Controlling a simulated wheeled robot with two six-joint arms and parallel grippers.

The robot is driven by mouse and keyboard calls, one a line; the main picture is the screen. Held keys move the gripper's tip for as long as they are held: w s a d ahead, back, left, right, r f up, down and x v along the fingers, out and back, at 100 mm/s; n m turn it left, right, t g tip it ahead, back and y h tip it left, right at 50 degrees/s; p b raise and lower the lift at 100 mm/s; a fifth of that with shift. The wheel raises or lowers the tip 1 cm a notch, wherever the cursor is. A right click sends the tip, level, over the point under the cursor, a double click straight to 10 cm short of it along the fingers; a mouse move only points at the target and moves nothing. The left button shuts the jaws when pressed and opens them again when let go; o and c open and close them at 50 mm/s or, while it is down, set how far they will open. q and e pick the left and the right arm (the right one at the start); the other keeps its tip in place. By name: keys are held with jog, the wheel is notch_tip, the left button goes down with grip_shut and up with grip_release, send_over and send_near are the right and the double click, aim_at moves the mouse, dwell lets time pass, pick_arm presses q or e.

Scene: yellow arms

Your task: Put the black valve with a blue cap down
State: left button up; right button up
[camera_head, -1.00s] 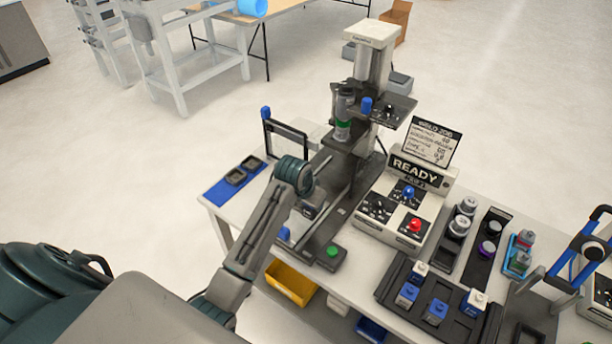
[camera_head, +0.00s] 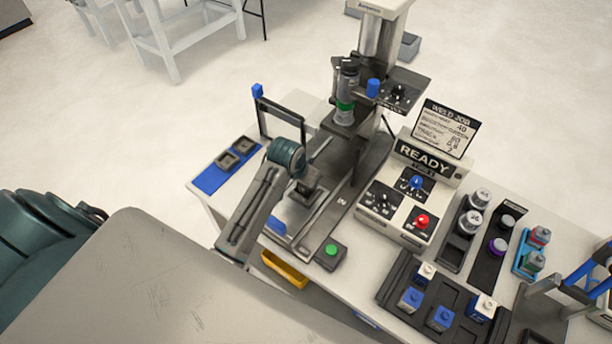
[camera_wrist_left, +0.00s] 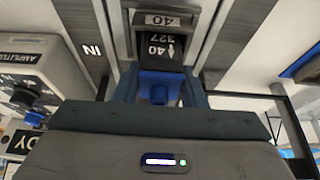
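The black valve with a blue cap (camera_wrist_left: 160,86) is in the middle of the left wrist view. In the head view my left gripper (camera_head: 304,183) is over a dark block on the welding station's rail (camera_head: 335,205). My wrist hides most of the valve there, and its contact underneath is unclear. My right gripper is out of view.
A control box reading READY (camera_head: 424,160) stands right of the rail. A green button (camera_head: 331,250) is in front. A blue mat with two dark holders (camera_head: 226,166) lies left. A black frame post (camera_head: 302,130) stands close behind my wrist. A tray of blue-and-white parts (camera_head: 440,300) is at front right.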

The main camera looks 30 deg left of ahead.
pick_arm(q)
jog(key=o, duration=0.4)
jog(key=shift+s, duration=0.15)
jog(key=shift+c, duration=0.2)
jog(key=shift+s+r, duration=0.1)
jog(key=shift+s, duration=0.05)
jog(key=shift+s+r, duration=0.1)
jog(key=shift+r, duration=0.25)
jog(key=b+v, duration=0.3)
jog(key=v, duration=0.8)
jog(key=shift+r+b, duration=0.15)
jog(key=shift+b, duration=0.25)
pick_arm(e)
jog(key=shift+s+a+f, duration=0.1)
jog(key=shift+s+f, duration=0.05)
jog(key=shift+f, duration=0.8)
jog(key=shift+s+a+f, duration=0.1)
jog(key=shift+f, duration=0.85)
pick_arm(q)
jog(key=shift+s, duration=0.15)
